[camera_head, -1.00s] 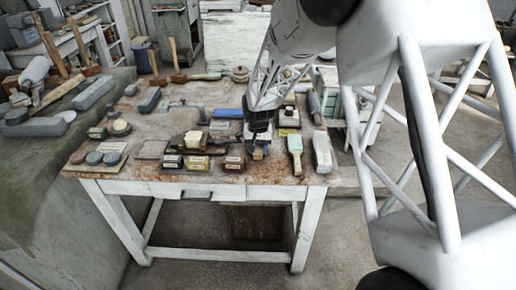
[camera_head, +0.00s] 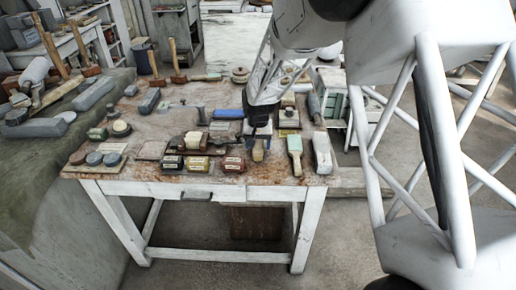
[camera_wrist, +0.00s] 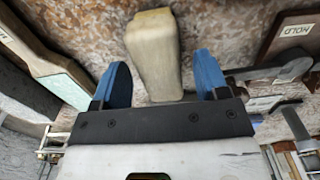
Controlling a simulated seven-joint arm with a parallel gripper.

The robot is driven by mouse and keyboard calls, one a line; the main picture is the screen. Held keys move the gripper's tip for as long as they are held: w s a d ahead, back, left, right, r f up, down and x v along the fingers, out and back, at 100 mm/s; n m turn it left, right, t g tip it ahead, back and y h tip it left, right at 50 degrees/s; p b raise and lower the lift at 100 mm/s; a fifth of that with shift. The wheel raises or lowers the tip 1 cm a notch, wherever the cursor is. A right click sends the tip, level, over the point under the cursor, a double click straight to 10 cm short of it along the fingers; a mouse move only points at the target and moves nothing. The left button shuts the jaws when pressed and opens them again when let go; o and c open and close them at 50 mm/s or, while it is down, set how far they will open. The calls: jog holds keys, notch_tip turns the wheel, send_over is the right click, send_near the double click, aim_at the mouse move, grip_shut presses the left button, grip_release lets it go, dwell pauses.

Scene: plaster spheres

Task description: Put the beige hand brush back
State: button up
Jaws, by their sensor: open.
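The beige hand brush (camera_head: 258,153), a pale block-like shape, rests on the worn tabletop near the front edge, right of the middle. In the wrist view the beige brush (camera_wrist: 155,52) lies beyond and between the two blue fingers, with its near end reaching down between them. My gripper (camera_head: 257,135) is above it and open; in the wrist view the open fingers (camera_wrist: 158,78) stand apart from its sides. I see no finger closed on it. Whether the brush sits in a marked place cannot be told.
A green-handled brush (camera_head: 295,152) and a grey block (camera_head: 322,153) lie to the right. Labelled dark blocks, including a red-brown one (camera_head: 233,163), stand to the left. The table (camera_head: 130,180) is crowded; some bare top shows around the brush.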

aim_at(260, 145)
notch_tip(260, 145, up, 10)
jog(key=shift+f, duration=0.25)
dwell(0.6)
jog(key=shift+s+d+r, duration=0.1)
jog(key=s+d+r+t, duration=0.1)
jog(key=s+d+r, duration=0.6)
jog(key=s, duration=0.3)
jog(key=s+d+r, duration=0.7)
jog(key=s, duration=0.3)
jog(key=s+d, duration=0.3)
jog(key=s, duration=0.8)
jog(key=s+d+t, duration=0.1)
jog(key=s+d, duration=0.2)
jog(key=s, duration=0.7)
jog(key=shift+s+d+f+t, duration=0.15)
jog(key=shift+s+d+t, duration=0.15)
jog(key=shift+s+d, duration=0.1)
